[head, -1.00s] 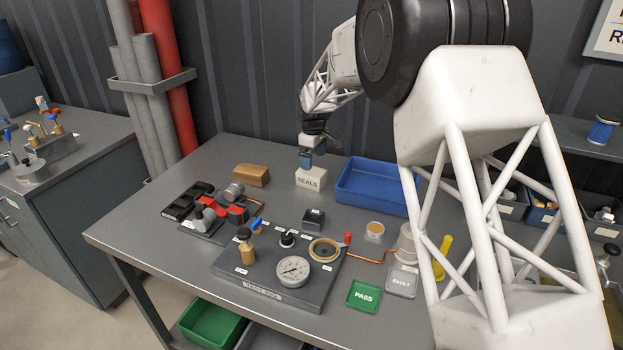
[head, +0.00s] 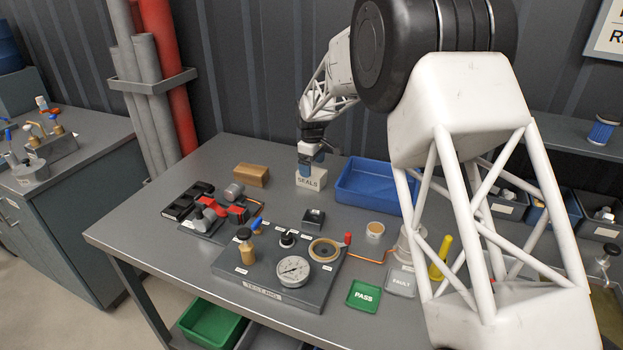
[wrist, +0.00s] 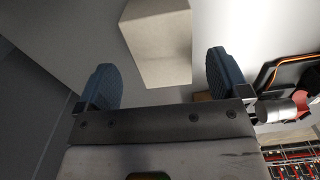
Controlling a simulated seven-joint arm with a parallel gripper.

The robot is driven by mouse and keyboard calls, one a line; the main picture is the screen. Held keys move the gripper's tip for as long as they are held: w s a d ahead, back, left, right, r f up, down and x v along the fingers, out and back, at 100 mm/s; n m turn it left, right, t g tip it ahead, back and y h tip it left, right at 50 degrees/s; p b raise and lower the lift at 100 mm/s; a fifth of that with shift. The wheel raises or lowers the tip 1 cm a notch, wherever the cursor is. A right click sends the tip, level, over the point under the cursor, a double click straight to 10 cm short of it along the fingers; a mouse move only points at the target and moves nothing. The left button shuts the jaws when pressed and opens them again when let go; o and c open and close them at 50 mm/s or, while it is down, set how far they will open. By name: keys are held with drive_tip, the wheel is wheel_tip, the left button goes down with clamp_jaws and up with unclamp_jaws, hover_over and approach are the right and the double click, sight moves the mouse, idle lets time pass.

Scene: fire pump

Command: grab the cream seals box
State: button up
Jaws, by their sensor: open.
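The cream seals box (head: 311,179), labelled SEALS, stands upright on the grey bench near its back edge. In the wrist view the box (wrist: 158,42) shows as a plain cream block between the two blue finger pads. My gripper (head: 306,162) is right over the top of the box in the head view, and its fingers overlap the box's upper part there. In the wrist view my gripper (wrist: 163,82) is open, with a gap between each pad and the box. The head view does not show clearly how far the fingers reach down the sides.
A brown block (head: 251,175) sits left of the box. A blue tray (head: 373,205) lies close on its right. A test rig with a gauge (head: 293,270) and a red-handled fixture (head: 236,214) stand in front. The wall (head: 262,80) is behind.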

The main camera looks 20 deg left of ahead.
drive_tip(key=shift+s+f, duration=0.15)
drive_tip(key=shift+f, duration=2.45)
drive_tip(key=c, duration=1)
drive_tip(key=shift+r, duration=0.2)
wheel_tip(320, 180, up, 28)
drive_tip(key=shift+f, duration=0.15)
